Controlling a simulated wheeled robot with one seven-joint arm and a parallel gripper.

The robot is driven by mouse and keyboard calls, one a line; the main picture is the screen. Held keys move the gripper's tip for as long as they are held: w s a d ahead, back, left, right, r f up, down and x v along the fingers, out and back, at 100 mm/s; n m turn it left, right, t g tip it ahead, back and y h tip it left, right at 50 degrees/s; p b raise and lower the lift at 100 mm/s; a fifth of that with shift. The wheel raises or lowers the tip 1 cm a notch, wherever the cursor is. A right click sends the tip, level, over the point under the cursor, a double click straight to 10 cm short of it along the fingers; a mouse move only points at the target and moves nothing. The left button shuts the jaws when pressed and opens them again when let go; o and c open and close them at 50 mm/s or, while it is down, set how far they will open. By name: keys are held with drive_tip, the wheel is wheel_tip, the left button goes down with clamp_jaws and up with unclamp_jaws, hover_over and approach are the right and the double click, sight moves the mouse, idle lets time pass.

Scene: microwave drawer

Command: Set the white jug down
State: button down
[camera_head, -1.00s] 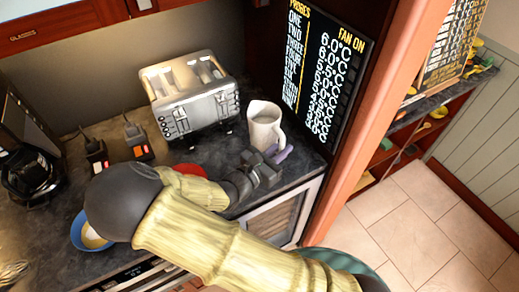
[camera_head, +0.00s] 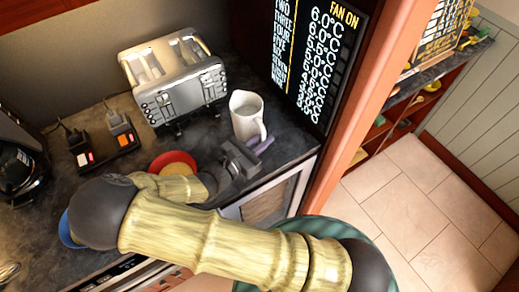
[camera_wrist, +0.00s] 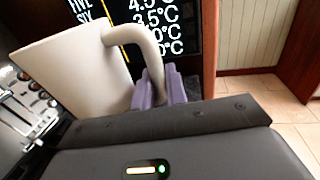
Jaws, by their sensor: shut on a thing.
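The white jug (camera_head: 244,122) is upright, or nearly so, at the right end of the dark counter (camera_head: 296,144), right of the toaster. Whether its base touches the counter is not clear. My gripper (camera_head: 262,146) is at the jug's near right side. In the wrist view, the purple fingers of my gripper (camera_wrist: 160,88) are shut on the lower part of the handle of the white jug (camera_wrist: 80,72). The jug's base is hidden in the wrist view.
A silver toaster (camera_head: 180,88) stands left of the jug, close by. A temperature display (camera_head: 318,60) is on the panel behind right. A red dish (camera_head: 174,160) lies left of my gripper. The counter's front edge is close to my gripper.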

drive_tip(key=shift+f, duration=1.2)
drive_tip(key=shift+f+p, duration=0.5)
drive_tip(key=shift+f, duration=1.55)
drive_tip(key=shift+f, duration=0.2)
drive_tip(key=c, duration=1.4)
unclamp_jaws()
